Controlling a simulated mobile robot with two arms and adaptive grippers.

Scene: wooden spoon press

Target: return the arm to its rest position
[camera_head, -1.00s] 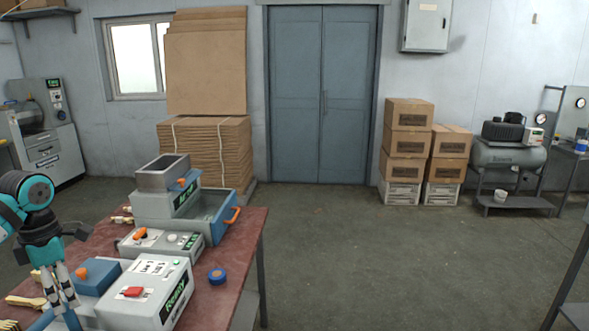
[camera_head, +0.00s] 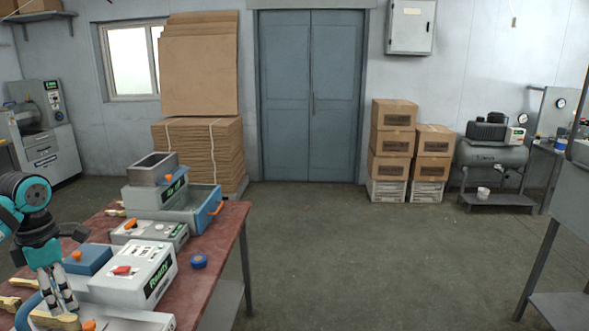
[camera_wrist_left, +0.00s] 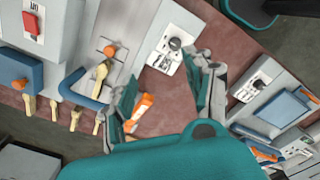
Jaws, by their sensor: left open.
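My left gripper (camera_head: 61,306) hangs fingers down over the near left part of the red-brown worktable (camera_head: 218,255), in front of the white control box with a red switch (camera_head: 135,275). In the left wrist view its fingers (camera_wrist_left: 165,92) are spread apart with nothing held between them. An orange-and-white item (camera_wrist_left: 143,106) shows beyond the fingers, apart from them as far as I can tell. A pale wooden spoon (camera_wrist_left: 100,80) lies on a grey unit beside a blue bar handle. My right gripper is not in view.
A grey stand (camera_head: 562,240) is at the right. The middle floor is clear, with stacked cartons (camera_head: 392,140) behind.

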